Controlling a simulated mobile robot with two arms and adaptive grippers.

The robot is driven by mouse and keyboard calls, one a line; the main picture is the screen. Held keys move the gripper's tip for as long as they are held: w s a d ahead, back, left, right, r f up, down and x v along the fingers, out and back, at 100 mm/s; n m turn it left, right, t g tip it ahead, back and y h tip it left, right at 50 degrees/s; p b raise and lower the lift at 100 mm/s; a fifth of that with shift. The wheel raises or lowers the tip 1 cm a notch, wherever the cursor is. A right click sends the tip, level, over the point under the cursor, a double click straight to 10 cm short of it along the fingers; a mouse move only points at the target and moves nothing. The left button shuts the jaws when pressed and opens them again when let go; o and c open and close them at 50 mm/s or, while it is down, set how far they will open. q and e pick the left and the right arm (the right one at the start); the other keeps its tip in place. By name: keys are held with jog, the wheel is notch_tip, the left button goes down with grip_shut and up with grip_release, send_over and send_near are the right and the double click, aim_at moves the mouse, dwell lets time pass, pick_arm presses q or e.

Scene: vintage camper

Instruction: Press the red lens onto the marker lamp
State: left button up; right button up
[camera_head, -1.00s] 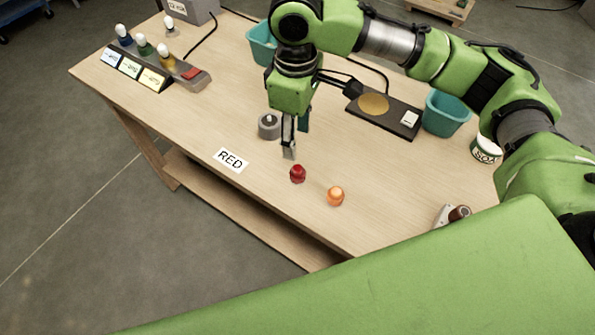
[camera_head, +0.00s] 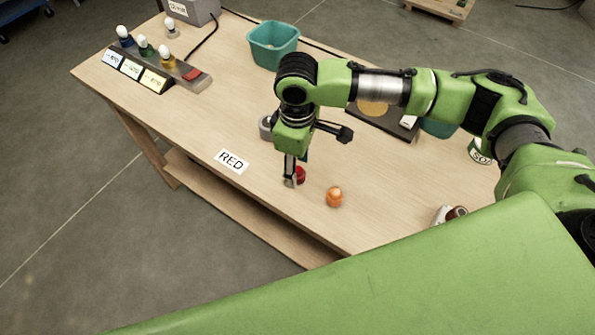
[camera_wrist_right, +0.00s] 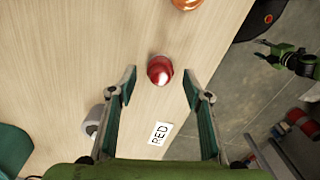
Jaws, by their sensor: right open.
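The red lens (camera_head: 300,174) lies on the wooden table, partly hidden behind a finger of my right gripper (camera_head: 294,178). In the right wrist view the red lens (camera_wrist_right: 159,70) shows between and just past the open fingertips of my right gripper (camera_wrist_right: 160,86), with space on both sides. Nothing is held. A grey round base (camera_head: 266,128), probably the marker lamp, stands behind the gripper and is partly hidden; it also shows left of the fingers in the wrist view (camera_wrist_right: 93,122). A green and black shape (camera_wrist_right: 290,60), perhaps my left gripper, is at upper right.
A white RED card (camera_head: 231,161) lies left of the lens and an orange lens (camera_head: 335,196) lies right. A lamp panel (camera_head: 155,62) stands back left. A teal bin (camera_head: 273,45) and a black plate (camera_head: 407,123) are farther back. The front table edge is close.

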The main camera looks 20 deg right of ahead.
jog(key=shift+f, duration=1.25)
jog(key=c, duration=1)
jog(key=shift+c, duration=0.2)
